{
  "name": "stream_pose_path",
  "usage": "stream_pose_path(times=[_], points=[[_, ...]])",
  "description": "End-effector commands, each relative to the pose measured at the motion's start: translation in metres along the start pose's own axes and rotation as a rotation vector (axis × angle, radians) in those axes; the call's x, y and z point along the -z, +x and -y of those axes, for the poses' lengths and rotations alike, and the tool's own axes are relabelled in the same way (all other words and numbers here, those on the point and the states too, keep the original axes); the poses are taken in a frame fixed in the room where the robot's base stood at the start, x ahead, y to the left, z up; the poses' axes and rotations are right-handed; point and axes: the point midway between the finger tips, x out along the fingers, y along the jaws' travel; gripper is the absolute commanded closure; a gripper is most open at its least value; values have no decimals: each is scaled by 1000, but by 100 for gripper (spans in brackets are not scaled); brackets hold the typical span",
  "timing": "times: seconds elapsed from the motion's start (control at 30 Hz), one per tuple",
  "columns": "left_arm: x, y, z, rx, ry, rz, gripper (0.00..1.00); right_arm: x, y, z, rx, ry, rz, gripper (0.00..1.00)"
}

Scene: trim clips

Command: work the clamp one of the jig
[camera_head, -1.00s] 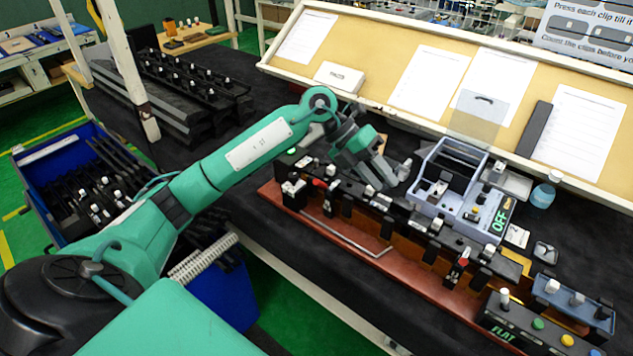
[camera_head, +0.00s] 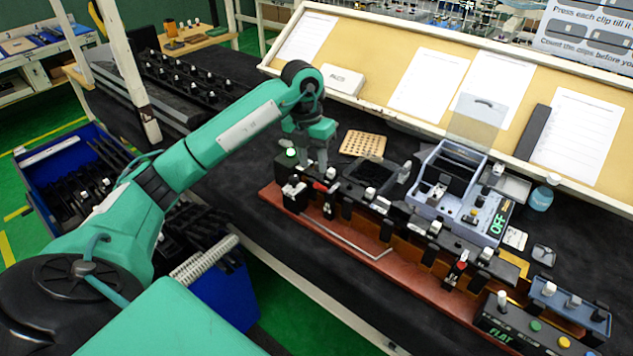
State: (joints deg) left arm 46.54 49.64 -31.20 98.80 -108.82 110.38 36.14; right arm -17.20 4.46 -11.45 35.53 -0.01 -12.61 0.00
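The jig (camera_head: 345,235) is a long reddish-brown base on the dark bench, carrying a black trim strip with several pale clips. A clamp with a red handle (camera_head: 321,186) stands near its left end. A second red-tipped clamp (camera_head: 459,266) stands towards its right end. I see no label telling which is clamp one. My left gripper (camera_head: 317,170) points down just above and behind the left clamp. Whether its fingers touch the handle, or how far apart they are, is too small to tell. My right gripper is not in view.
A grey-blue device with an OFF display (camera_head: 498,222) stands behind the jig. A black box labelled FLAT (camera_head: 500,337) is at the right front. A perforated tan block (camera_head: 363,144) lies behind the gripper. A blue bin (camera_head: 60,157) is at the left.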

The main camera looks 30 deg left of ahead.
Motion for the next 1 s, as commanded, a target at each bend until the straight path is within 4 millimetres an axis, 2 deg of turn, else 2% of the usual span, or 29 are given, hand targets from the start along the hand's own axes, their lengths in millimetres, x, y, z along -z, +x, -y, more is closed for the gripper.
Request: stream_pose_path(times=[0.2, 0.4, 0.6, 0.83, 0.87, 1.0], points=[[0, 39, 1, 2, -1, -4, 64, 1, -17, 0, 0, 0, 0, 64], [0, 66, 1, 2, 0, -2, 64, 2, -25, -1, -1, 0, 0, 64], [0, 78, 0, 1, 1, 0, 64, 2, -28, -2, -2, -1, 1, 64], [0, 79, 0, 1, 1, 1, 64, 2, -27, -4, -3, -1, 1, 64], [0, 79, 0, 1, 1, 1, 66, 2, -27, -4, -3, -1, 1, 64], [0, 79, 0, 1, 1, 1, 93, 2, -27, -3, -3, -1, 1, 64]])
